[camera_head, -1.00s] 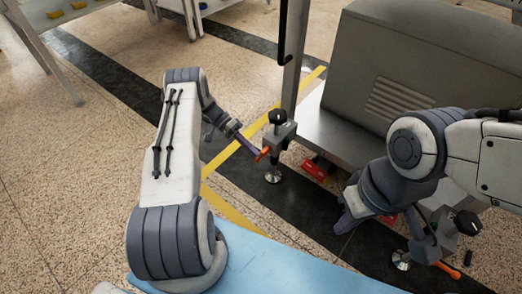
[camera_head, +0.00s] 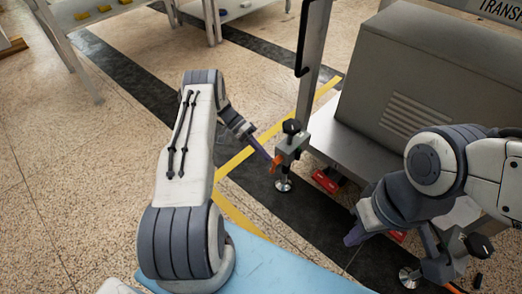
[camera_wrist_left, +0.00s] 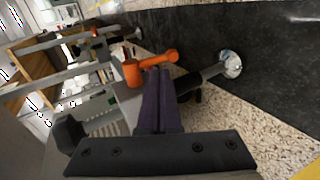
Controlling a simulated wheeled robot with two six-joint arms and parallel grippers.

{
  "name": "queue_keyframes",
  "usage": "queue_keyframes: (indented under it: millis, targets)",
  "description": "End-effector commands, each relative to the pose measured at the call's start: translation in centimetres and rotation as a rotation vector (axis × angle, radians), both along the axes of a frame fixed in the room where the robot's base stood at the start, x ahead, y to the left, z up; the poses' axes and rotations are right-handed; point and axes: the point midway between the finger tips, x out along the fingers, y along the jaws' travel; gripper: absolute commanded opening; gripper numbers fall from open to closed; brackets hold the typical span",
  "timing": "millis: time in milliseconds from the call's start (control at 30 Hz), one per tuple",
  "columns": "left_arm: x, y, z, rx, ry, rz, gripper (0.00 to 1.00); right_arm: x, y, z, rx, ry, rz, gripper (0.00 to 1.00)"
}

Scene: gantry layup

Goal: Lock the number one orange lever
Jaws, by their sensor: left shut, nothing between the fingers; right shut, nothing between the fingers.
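An orange lever (camera_head: 277,164) sits on the grey clamp block with a black knob (camera_head: 291,127), at the foot of the upright post. In the left wrist view the orange lever (camera_wrist_left: 152,64) shows its round hub at left and its arm reaching right, across the fingertips. My left gripper (camera_head: 270,158) is shut and empty, its purple fingers right at the lever; contact cannot be told for sure. The fingers also show in the left wrist view (camera_wrist_left: 160,75). My right gripper (camera_head: 352,238) is shut and empty, low at the right, away from this lever. No number is readable.
A second clamp with a black knob (camera_head: 479,245) stands at the lower right, beside my right arm. A grey machine housing (camera_head: 430,80) fills the right. Red blocks (camera_head: 326,180) lie under its edge. The floor at left is open.

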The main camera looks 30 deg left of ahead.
Motion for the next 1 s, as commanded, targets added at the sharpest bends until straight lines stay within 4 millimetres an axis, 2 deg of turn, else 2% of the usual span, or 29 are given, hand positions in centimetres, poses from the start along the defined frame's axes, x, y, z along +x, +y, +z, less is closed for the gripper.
queue_keyframes:
  millis: [167,500,733,1000]
  targets:
    - [0.4,1.8,1.2,0.001,-0.004,0.003,0.00,0.0,0.0,0.8,0.000,0.000,0.000,0.00]
    - [1.4,6.9,3.9,0.002,-0.003,0.001,0.00,0.0,0.0,1.5,0.000,0.000,0.000,0.00]
    - [1.9,8.5,4.8,0.001,-0.001,0.002,0.00,0.0,0.0,1.0,0.000,0.000,0.000,0.00]
    - [1.9,8.8,5.1,0.000,0.001,0.000,0.00,0.0,0.0,1.0,0.000,0.000,0.000,0.00]
